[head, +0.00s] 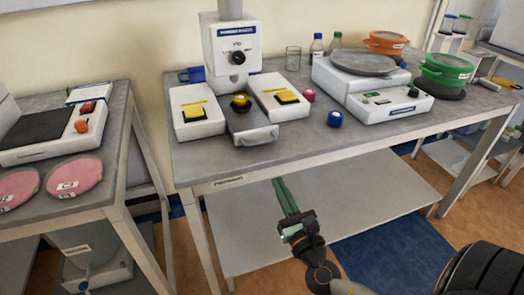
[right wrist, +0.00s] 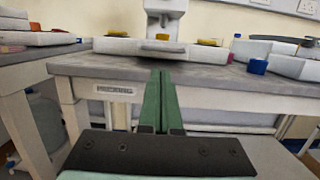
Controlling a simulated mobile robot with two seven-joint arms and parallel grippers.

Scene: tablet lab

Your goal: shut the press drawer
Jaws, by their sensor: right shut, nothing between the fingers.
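The press (head: 232,50) stands at the back of the workbench, a white column with a dark knob. Its grey drawer (head: 252,127) lies between two white boxes with yellow buttons and sticks out toward the front edge. A pale handle (head: 258,137) is on the drawer's front. A yellow-topped round piece (head: 240,101) sits on the drawer. My right gripper (head: 279,183) is shut and empty, its green fingers in front of the bench and apart from the drawer. In the right wrist view the closed fingers (right wrist: 160,74) point toward the bench edge below the press (right wrist: 166,10). My left gripper is not in view.
On the bench (head: 210,166), a pink jar (head: 309,94) and a blue jar (head: 335,119) stand right of the press. Beyond them is a white device (head: 390,107) with a round plate. A lower shelf (head: 350,180) runs under the bench. Another table (head: 105,185) is at left.

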